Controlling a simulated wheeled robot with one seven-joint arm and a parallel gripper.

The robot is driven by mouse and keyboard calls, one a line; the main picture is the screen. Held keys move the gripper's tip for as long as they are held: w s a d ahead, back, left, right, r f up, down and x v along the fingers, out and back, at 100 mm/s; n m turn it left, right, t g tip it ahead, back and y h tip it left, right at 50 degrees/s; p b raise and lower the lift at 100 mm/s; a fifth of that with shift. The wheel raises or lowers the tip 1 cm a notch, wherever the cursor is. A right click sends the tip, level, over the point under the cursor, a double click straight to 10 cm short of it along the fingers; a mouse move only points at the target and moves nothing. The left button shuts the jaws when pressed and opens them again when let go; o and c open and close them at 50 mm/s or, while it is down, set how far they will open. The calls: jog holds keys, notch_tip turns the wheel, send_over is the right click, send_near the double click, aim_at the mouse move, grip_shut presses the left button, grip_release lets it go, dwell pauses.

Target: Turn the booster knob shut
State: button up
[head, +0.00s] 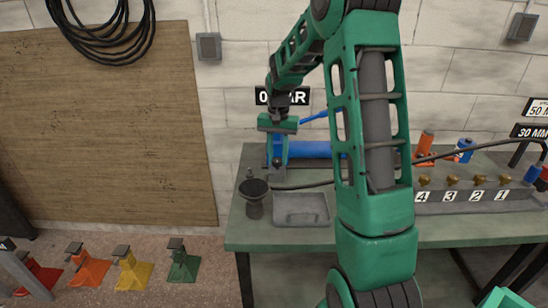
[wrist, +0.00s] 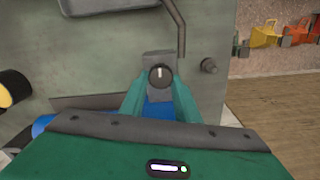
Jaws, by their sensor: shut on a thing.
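The booster is a blue cylinder (head: 312,149) lying along the back of the bench, partly hidden behind my arm. In the wrist view a small round dark knob with a white mark (wrist: 160,73) sits against a grey block (wrist: 158,56). The white mark stands about upright in that picture. My gripper (wrist: 159,80) has its two teal fingers on either side of the knob and is shut on it. In the head view my gripper (head: 278,145) points down at the booster's left end; the knob cannot be made out there. Blue shows between the fingers in the wrist view.
The bench (head: 290,235) carries a black funnel-like cup (head: 254,197) and a metal tray (head: 301,209) in front of the booster. A blue lever (head: 318,116) rises beside my gripper.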

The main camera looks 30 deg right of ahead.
aim_at(276, 159)
jog(key=shift+w+a+r, duration=0.1)
jog(key=shift+w+a, duration=0.1)
jog(key=shift+a, duration=0.1)
jog(key=o, duration=1)
jog(key=shift+o, duration=0.2)
jog(key=shift+s+d, duration=0.1)
notch_tip(276, 159, up, 11)
